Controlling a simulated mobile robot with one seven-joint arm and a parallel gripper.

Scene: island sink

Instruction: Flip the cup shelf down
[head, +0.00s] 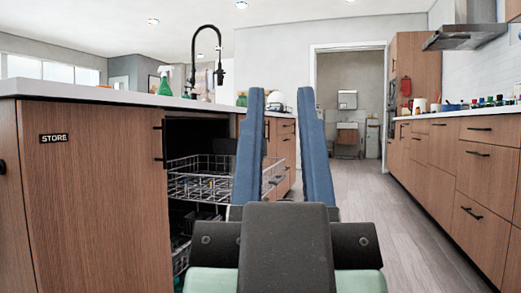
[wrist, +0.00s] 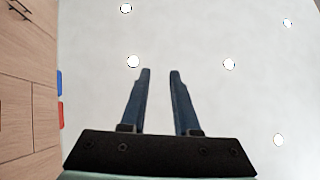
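My gripper (head: 281,100) stands upright in the middle of the head view, its two blue fingers apart with nothing between them. In the wrist view my gripper (wrist: 160,72) is also open and empty, against the ceiling. The dishwasher (head: 192,140) is an open bay in the island, left of my gripper. A lower rack (head: 182,258) shows dimly below. I cannot make out the cup shelf clearly; my fingers hide part of the rack's right side.
The wooden island panel (head: 90,200) with a STORE label fills the left. A white countertop (head: 100,95) carries a green spray bottle (head: 165,82) and a black faucet (head: 219,65). Drawers (head: 470,180) line the right. The floor (head: 390,230) between is clear.

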